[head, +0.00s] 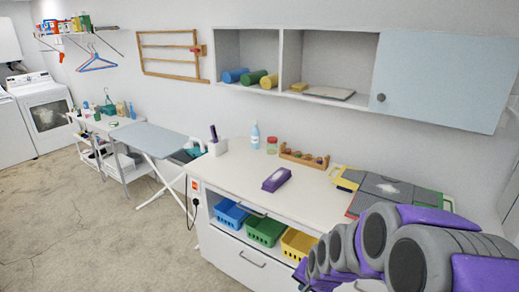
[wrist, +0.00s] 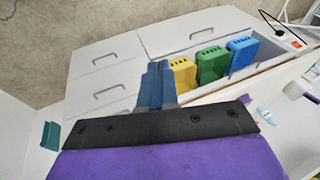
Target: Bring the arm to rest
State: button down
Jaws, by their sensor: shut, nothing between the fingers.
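My arm (head: 400,245), purple and grey, is folded at the lower right of the head view, in front of the counter's right end. In the wrist view my gripper (wrist: 156,85) shows as two blue-grey fingers pressed together, past a black bar and purple housing. The fingers are shut with nothing between them. They point towards white drawer fronts, with no visible contact. In the head view the fingertips cannot be made out.
Blue (head: 231,213), green (head: 265,231) and yellow (head: 299,243) baskets sit below. An ironing board (head: 150,138) stands left. The concrete floor (head: 90,230) is clear.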

jog(key=s+r+n+g, duration=0.2)
jog(key=s+r, duration=0.1)
jog(key=s, duration=0.7)
jog(key=s+d+r+n+g+h, duration=0.1)
jog(key=s+r, duration=0.3)
jog(key=s, duration=0.6)
jog(key=s+r+n+g, duration=0.3)
jog(key=s, duration=0.7)
jog(key=shift+s+d+r+n+h, duration=0.15)
jog(key=shift+d+r+n+h, duration=0.1)
jog(key=shift+n+h, duration=0.05)
